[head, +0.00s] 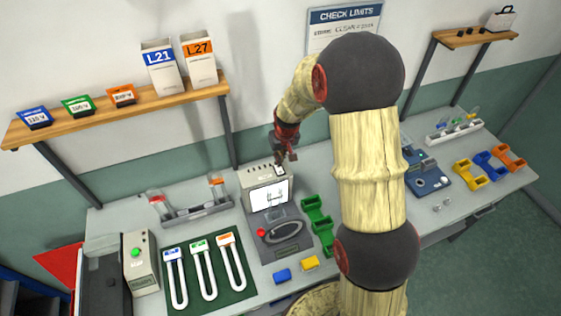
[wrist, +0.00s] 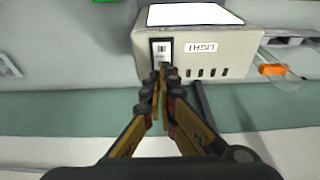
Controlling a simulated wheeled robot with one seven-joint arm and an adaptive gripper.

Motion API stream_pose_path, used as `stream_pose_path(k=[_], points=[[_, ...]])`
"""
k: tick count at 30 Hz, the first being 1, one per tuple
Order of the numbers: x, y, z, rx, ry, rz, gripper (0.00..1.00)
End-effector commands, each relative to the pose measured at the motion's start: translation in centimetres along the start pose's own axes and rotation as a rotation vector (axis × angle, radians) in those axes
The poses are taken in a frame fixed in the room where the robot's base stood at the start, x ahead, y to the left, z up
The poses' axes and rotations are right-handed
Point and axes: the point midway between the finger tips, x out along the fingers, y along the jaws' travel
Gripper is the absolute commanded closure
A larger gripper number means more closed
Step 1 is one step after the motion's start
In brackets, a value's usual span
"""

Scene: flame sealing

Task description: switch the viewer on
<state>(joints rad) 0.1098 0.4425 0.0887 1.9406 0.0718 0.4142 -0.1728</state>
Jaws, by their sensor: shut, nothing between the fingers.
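The viewer (head: 268,195) is a pale box with a bright white front panel, standing on the bench behind the dark round fixture. In the wrist view the viewer (wrist: 225,45) shows its top, with a LIGHT label (wrist: 201,48) and a row of dark slots. Beside the label is a switch (wrist: 162,49) with a black frame and a white face. My gripper (wrist: 165,70) is shut and empty, its fingertips at the near edge of the switch. I cannot tell whether they touch it. In the head view my gripper (head: 287,155) is just above the viewer's back top edge.
Left of the viewer is a rack with tubes (head: 190,207). In front lie a green mat (head: 190,262) with several U-shaped tubes, and the fixture (head: 283,230). A wooden shelf (head: 130,108) hangs above left.

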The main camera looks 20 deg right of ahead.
Motion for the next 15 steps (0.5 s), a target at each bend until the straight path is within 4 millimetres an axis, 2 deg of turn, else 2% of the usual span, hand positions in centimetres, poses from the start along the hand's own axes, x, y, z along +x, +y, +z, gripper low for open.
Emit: stream_pose_path(k=[1,15], points=[[-1.5,0.0,-0.5,-0.001,0.003,0.000,1.00],[-8.9,0.0,1.6,0.001,0.003,0.000,1.00]])
